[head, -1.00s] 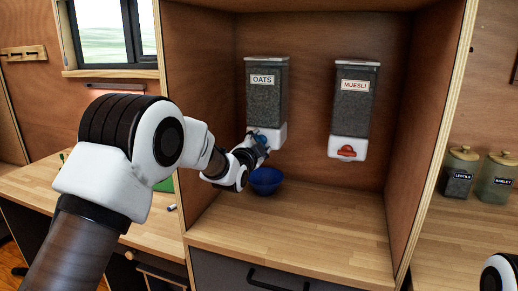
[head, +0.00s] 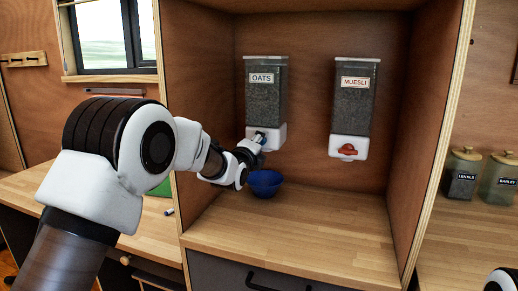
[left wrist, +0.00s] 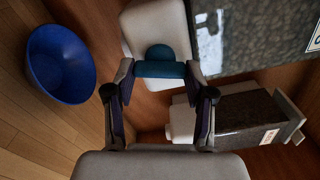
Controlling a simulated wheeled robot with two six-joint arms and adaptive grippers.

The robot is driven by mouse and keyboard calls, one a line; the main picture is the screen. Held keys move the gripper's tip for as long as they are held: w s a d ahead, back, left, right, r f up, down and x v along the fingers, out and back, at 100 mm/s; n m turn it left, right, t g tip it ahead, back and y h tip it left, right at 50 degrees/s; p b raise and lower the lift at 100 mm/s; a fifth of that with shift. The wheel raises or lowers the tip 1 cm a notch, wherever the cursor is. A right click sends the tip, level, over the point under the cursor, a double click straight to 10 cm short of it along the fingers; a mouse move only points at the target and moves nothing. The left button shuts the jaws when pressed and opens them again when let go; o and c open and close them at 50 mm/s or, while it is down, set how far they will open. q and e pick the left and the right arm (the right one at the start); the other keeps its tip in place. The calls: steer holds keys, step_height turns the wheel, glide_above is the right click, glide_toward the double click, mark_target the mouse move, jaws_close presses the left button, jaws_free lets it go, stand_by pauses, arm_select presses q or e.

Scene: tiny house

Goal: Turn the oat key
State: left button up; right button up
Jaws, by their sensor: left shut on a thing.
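The oats dispenser (head: 265,103) hangs on the back wall of the cupboard, with a clear body and a white base. Its blue-teal key (left wrist: 160,64) sits on the front of the white base. My left gripper (left wrist: 158,78) is shut on the key, one finger at each end of its bar. In the head view my left gripper (head: 259,141) is at the dispenser's base and mostly hides the key. A blue bowl (head: 265,183) stands on the shelf below the dispenser, empty in the left wrist view (left wrist: 62,62). My right gripper is out of view.
The muesli dispenser (head: 354,95), with a red key (head: 347,149), hangs to the right. The cupboard's side walls enclose both dispensers. The shelf (head: 310,222) is clear in front and right. Lentils (head: 462,178) and barley (head: 500,182) jars stand outside, at right.

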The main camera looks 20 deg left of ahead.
arm_select(q)
steer(key=shift+a+m+b, duration=0.15)
steer(key=shift+m+b, duration=3.45)
steer(key=shift+b, duration=1.25)
steer(key=shift+a+m+b, duration=0.1)
steer(key=shift+m+b, duration=3.5)
steer(key=shift+b, duration=1.25)
steer(key=o, duration=1.2)
steer(key=shift+f, duration=0.1)
steer(key=shift+c, duration=0.2)
steer(key=shift+s, duration=0.1)
